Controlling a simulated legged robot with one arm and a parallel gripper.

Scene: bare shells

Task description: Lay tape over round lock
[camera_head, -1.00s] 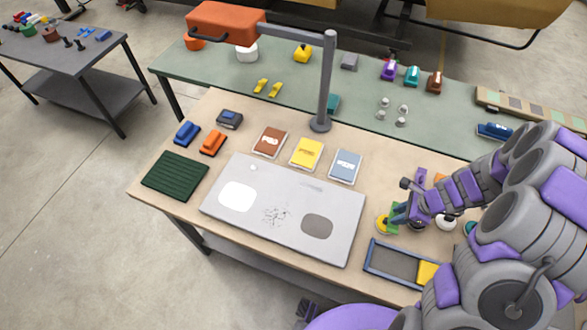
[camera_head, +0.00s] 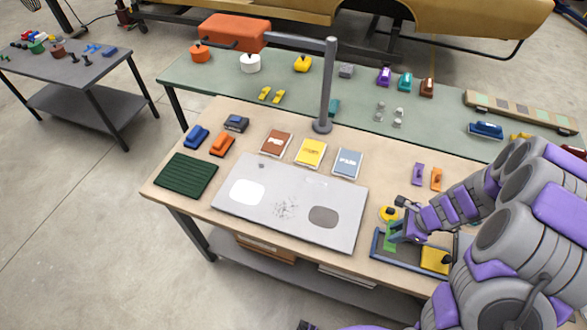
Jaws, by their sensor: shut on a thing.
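The light grey panel (camera_head: 345,232) lies flat on the wooden table, with a white patch, a dark grey patch and a scuffed area between them. A small round mark (camera_head: 262,166) near its upper left edge may be the round lock; it is too small to be sure. My gripper (camera_head: 395,236) is right of the panel, over the left part of a blue-rimmed tray. It is shut on a green piece (camera_head: 389,239), which looks like tape and is partly hidden by the fingers. A yellow-and-black roll (camera_head: 389,213) sits just behind it.
The blue-rimmed tray (camera_head: 376,247) holds a yellow block (camera_head: 435,260). Brown, yellow and blue-grey cards (camera_head: 311,152) lie behind the panel. A lamp post (camera_head: 327,90) stands behind them. A dark green ribbed mat (camera_head: 186,175) lies left. The space above the panel is clear.

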